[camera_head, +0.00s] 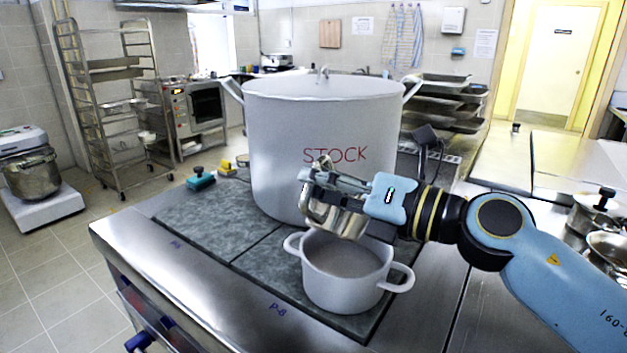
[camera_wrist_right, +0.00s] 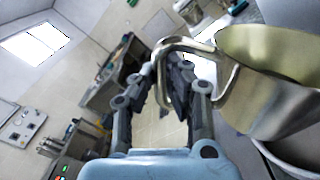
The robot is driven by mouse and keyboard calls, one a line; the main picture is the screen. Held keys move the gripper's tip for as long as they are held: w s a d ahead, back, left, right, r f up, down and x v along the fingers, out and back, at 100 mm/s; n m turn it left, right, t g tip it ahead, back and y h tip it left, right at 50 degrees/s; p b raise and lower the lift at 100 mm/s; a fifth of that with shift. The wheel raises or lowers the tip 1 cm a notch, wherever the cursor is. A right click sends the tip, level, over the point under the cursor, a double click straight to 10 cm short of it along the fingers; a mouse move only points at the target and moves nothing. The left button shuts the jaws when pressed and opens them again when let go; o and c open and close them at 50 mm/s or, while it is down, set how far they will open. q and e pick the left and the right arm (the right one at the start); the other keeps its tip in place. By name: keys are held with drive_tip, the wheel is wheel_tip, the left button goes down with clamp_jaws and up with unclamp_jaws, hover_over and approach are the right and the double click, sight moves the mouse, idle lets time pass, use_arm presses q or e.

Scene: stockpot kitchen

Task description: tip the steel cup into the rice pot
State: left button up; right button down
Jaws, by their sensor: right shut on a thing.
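The steel cup (camera_head: 340,221) is held over the rice pot and looks tilted. In the wrist view the cup (camera_wrist_right: 262,105) fills the right side, with its bent handle (camera_wrist_right: 213,88) at the fingers. My right gripper (camera_head: 325,181) is shut on the cup's handle; its fingers (camera_wrist_right: 172,82) also show in the wrist view. The rice pot (camera_head: 342,294) is a small white two-handled pot, upright below the cup. Its inside looks grey; I cannot tell what it holds. The cup's contents are hidden. My left gripper is out of view.
A large lidded stockpot (camera_head: 283,150) marked STOCK stands close behind the cup and rice pot. A teal-and-black object (camera_head: 200,181) and a yellow block (camera_head: 227,168) lie left of it. The dark cooktop's left part (camera_head: 205,222) is clear. Pans stand at far right.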

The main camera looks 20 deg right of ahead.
drive_tip(key=shift+w+d+r+m+p, duration=0.1)
drive_tip(key=shift+r+m+p, duration=0.1)
drive_tip(key=shift+r, duration=0.15)
drive_tip(key=shift+w+d+r+m+p, duration=0.1)
drive_tip(key=shift+r+p, duration=0.1)
drive_tip(key=shift+r, duration=0.15)
drive_tip(key=w+d+m, duration=0.1)
drive_tip(key=d+r+m+p, duration=0.1)
drive_tip(key=d+m, duration=0.1)
drive_tip(key=w+d+r+m, duration=0.1)
drive_tip(key=shift+w+d, duration=0.2)
drive_tip(key=shift+w, duration=0.1)
drive_tip(key=w+d+m+p, duration=0.2)
drive_tip(key=w+d+m, duration=0.2)
drive_tip(key=d+m, duration=0.1)
drive_tip(key=w+d+m+p, duration=0.1)
drive_tip(key=w+d+m, duration=0.3)
drive_tip(key=d, duration=0.4)
drive_tip(key=shift+w+d+f+m+p, duration=0.15)
drive_tip(key=shift+w+d+m+p, duration=0.15)
drive_tip(key=shift+m, duration=0.6)
drive_tip(key=shift+s, duration=0.1)
idle(1.3)
